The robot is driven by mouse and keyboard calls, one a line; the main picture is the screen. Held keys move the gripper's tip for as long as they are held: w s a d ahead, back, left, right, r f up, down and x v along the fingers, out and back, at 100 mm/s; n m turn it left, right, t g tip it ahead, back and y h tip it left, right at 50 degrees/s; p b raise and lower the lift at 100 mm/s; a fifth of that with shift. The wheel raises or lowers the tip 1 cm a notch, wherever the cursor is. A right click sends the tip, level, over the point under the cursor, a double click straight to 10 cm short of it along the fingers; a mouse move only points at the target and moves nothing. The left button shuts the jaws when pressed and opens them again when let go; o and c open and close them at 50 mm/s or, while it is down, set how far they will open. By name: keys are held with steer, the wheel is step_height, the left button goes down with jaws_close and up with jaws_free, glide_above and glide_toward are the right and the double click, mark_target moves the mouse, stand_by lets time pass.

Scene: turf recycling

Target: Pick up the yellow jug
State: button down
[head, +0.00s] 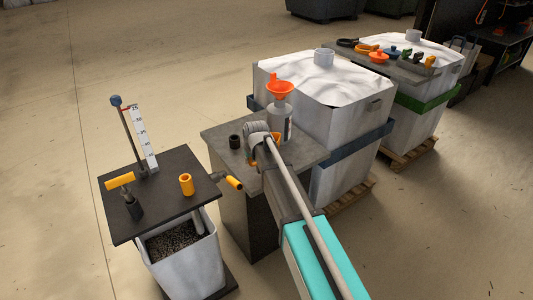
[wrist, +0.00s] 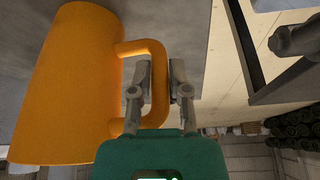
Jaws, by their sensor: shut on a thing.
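The yellow jug (wrist: 70,80) fills the left of the wrist view, its orange-yellow body tilted in the picture and its loop handle (wrist: 155,50) toward the middle. My gripper (wrist: 160,75) has its two grey fingers closed about the handle. In the head view my arm and gripper hide most of the jug; small yellow-orange patches (head: 252,163) show beside my gripper over the grey table (head: 300,152). Whether the jug touches the table cannot be told.
A white bottle (head: 280,122) with an orange funnel (head: 279,88) and a dark cup (head: 235,142) stand close by. White tanks (head: 340,85) stand behind. The floor at far left is clear.

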steer(key=shift+r, duration=0.1)
stand_by(0.3)
step_height(320, 180, up, 3)
steer(key=p, duration=0.2)
steer(key=shift+f+p, duration=0.2)
steer(key=shift+p, duration=0.2)
steer(key=s+d+r+p, duration=0.4)
steer(key=s+r+p, duration=0.6)
steer(key=s, duration=0.3)
steer(key=shift+s+d+r, duration=0.15)
steer(key=shift+s, duration=0.1)
